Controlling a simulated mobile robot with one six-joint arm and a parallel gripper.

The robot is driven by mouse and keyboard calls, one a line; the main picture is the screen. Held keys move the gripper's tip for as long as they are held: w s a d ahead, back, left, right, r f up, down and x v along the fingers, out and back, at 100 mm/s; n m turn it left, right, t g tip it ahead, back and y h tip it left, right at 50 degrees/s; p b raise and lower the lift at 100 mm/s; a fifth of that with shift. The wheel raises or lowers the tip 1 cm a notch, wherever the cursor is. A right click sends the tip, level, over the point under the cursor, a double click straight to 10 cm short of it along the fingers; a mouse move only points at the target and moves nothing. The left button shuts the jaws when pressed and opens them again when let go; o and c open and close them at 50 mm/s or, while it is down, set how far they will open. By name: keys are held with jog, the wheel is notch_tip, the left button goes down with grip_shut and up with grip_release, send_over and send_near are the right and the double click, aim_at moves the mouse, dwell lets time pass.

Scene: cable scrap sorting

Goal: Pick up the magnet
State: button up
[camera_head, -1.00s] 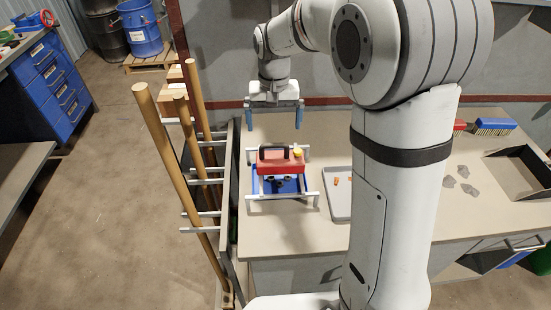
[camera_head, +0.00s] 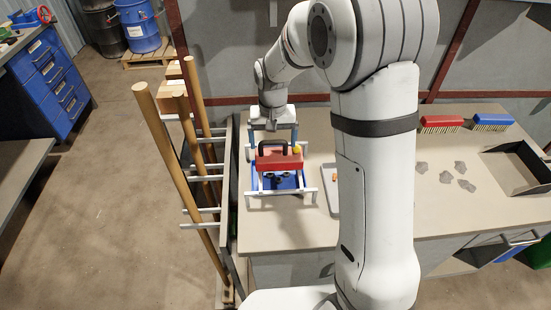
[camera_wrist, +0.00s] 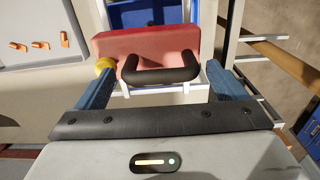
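The magnet (camera_head: 280,163) is a red block with a black loop handle and a yellow knob. It sits on a white rack over a blue tray (camera_head: 285,183) at the left of the bench. In the wrist view the magnet (camera_wrist: 150,45) lies just ahead of my gripper (camera_wrist: 158,72), with the handle between the blue fingers. My gripper is open, its fingers apart and not closed on the handle. In the head view my gripper (camera_head: 274,142) is just behind the magnet, its fingertips partly hidden by it.
A grey tray (camera_head: 329,180) with small orange pieces is right of the rack, partly hidden by my arm. Red (camera_head: 441,123) and blue (camera_head: 478,119) brushes, grey scraps (camera_head: 446,177) and a dark bin lie farther right. Wooden poles (camera_head: 180,150) stand in a rack beyond the bench's left edge.

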jog(key=c, duration=1.8)
